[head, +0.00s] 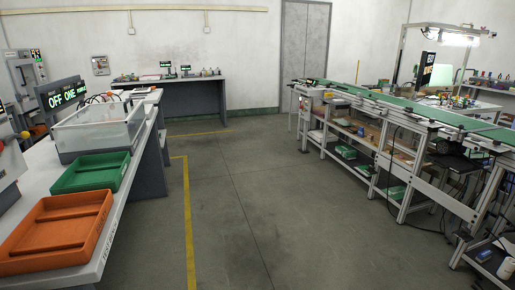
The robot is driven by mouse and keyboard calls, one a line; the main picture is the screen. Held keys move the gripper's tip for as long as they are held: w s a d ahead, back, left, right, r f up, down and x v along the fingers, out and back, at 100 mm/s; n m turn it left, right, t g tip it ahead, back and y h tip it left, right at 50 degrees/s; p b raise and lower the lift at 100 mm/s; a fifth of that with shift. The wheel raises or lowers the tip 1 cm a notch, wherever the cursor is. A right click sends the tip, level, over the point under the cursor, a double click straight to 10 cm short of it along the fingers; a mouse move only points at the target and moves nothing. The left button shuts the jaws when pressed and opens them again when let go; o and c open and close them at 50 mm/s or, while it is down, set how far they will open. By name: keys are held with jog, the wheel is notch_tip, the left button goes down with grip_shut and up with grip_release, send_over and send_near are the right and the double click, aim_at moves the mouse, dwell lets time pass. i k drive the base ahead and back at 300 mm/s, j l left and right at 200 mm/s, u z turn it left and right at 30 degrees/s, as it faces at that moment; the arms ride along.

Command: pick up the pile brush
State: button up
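I cannot make out a pile brush in the head view. Small items on the far bench (160,81) and around the conveyor line are too small to tell apart. My gripper is not in view.
A white workbench (112,226) on the left holds an orange tray (22,243), a green tray (88,181) and a clear-walled bin (100,133). A green conveyor (395,102) with shelves below stands on the right. The grey floor (260,200) between them is clear, with a yellow line.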

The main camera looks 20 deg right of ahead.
aim_at(483, 256)
jog(key=i+z, duration=0.15)
jog(key=i, duration=0.5)
jog(key=i+z, duration=0.15)
jog(key=i, duration=0.45)
jog(key=i+j+z, duration=0.2)
jog(key=i, duration=0.4)
jog(key=i+l+z, duration=0.2)
jog(key=i+z, duration=0.6)
jog(key=i+j+z, duration=0.15)
jog(key=i+z, duration=0.25)
jog(key=i, duration=0.2)
jog(key=i+l+z, duration=0.35)
jog(key=i+l, duration=0.35)
jog(key=l, duration=0.15)
